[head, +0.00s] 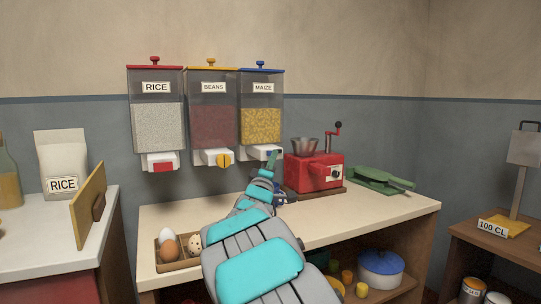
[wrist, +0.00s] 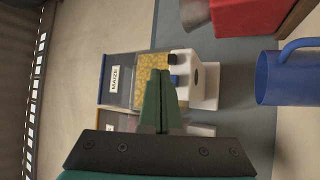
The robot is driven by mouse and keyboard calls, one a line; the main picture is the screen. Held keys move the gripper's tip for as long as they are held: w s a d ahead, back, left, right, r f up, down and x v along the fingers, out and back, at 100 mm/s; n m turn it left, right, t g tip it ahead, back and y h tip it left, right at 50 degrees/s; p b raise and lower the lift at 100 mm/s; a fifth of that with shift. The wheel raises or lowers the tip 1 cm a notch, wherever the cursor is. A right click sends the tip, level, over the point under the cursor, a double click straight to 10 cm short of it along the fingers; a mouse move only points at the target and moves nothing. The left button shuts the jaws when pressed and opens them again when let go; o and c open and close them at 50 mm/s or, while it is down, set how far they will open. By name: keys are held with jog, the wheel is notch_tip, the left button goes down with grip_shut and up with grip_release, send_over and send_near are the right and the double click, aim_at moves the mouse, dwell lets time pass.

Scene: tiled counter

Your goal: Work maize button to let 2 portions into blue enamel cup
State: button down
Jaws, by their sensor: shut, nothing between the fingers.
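The maize dispenser (head: 260,122) hangs at the right of three on the wall, with a blue lid and yellow grain. It also shows sideways in the wrist view (wrist: 115,80). Its small blue button (wrist: 174,80) is on the white outlet, partly behind my fingertips. My gripper (wrist: 158,72) is shut and empty, its green fingers pointing at the dispenser's front near the button. I cannot tell if they touch it. In the head view, my gripper (head: 272,157) covers part of the outlet. The blue enamel cup (wrist: 280,78) is below the outlet; my arm mostly hides it in the head view.
Rice (head: 157,125) and beans (head: 212,125) dispensers hang to the left. A red grinder (head: 314,172) stands right of my gripper on the counter, with a green object (head: 380,181) beyond. An egg tray (head: 176,265) is at the front left. A brown side table (head: 475,240) stands right.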

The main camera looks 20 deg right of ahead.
dwell(0.4)
jog(key=shift+w, duration=0.4)
jog(key=shift+w, duration=0.5)
dwell(0.7)
jog(key=shift+s, duration=0.9)
